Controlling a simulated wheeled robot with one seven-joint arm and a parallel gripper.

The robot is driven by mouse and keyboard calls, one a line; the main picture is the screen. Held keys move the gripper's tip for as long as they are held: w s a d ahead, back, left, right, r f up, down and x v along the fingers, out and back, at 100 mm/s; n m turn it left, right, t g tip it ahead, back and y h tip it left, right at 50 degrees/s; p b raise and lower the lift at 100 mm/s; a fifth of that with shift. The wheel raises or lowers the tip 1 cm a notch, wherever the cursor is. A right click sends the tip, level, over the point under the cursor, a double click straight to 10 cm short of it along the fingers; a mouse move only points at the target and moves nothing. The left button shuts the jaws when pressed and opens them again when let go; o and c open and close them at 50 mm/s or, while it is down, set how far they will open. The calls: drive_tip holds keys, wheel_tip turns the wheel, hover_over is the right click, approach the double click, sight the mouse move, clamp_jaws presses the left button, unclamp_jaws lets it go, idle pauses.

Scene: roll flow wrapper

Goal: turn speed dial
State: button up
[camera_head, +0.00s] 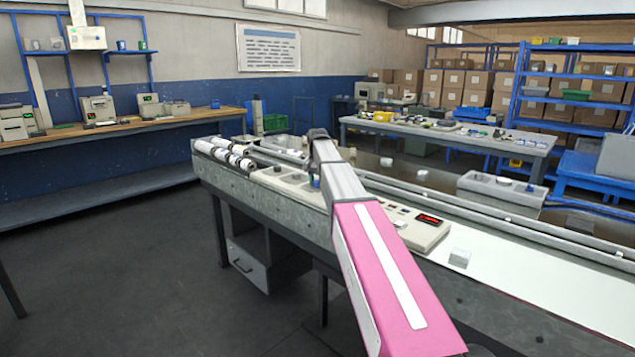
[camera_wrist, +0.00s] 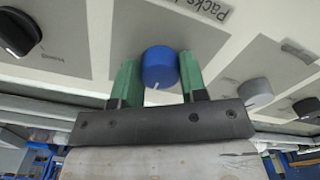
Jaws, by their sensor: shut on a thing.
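A round blue dial (camera_wrist: 160,62) sits on the light control panel (camera_wrist: 75,50) in the wrist view. A short white pointer mark shows on its lower edge. My gripper (camera_wrist: 158,74) has its two green fingers on either side of the dial, shut on it. Printed text starting "Packs" is partly visible above the dial. In the head view my gripper (camera_head: 314,181) is small and partly hidden by my own arm, over the wrapper's front panel (camera_head: 278,180).
A black knob (camera_wrist: 18,32) stands left of the dial, and a grey knob (camera_wrist: 255,93) stands to its right. In the head view, a control box with a red display (camera_head: 429,220) lies right of my arm. White rolls (camera_head: 222,152) are at the machine's left end.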

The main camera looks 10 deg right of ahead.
sight(317, 181)
drive_tip(key=o, duration=0.9)
wheel_tip(317, 181, up, 11)
drive_tip(key=shift+f, duration=0.1)
